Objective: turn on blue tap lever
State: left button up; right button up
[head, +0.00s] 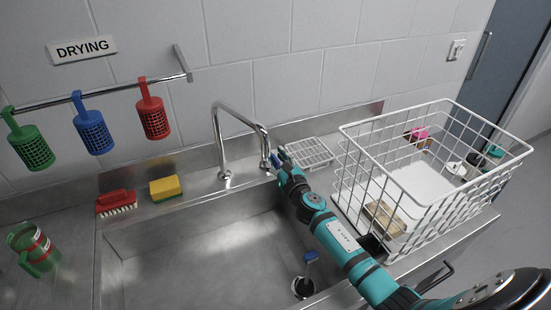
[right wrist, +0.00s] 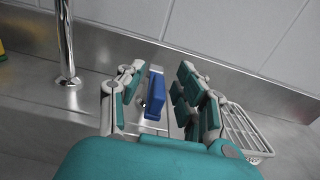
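The blue tap lever (right wrist: 155,97) stands upright between the spread fingers of my right gripper (right wrist: 160,88) in the right wrist view. The lever looks closer to the left finger, with a wider gap to the right finger; I see no clear contact. In the head view a small part of the blue lever (head: 275,160) shows beside my right gripper (head: 280,155), at the back rim of the sink. The chrome tap (head: 240,113) arches just left of it, and its pipe (right wrist: 66,50) also shows in the right wrist view. My left gripper is not in view.
The white wire basket (head: 425,165) stands right of my right arm. A grey rack (head: 310,152) lies behind the gripper. A red brush (head: 116,202) and yellow sponge (head: 165,188) lie on the left. A blue-handled item (head: 310,256) is in the sink.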

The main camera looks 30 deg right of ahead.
jog(key=shift+c, duration=0.3)
grip_shut()
jog(key=shift+a, duration=0.1)
jog(key=m+h, duration=0.1)
jog(key=a+m+h+b, duration=0.1)
jog(key=h, duration=0.1)
jog(key=a+m+g+h, duration=0.1)
jog(key=h, duration=0.1)
jog(key=shift+w+a+b, duration=0.1)
jog(key=shift+w+b, duration=0.1)
jog(key=shift+b, duration=0.1)
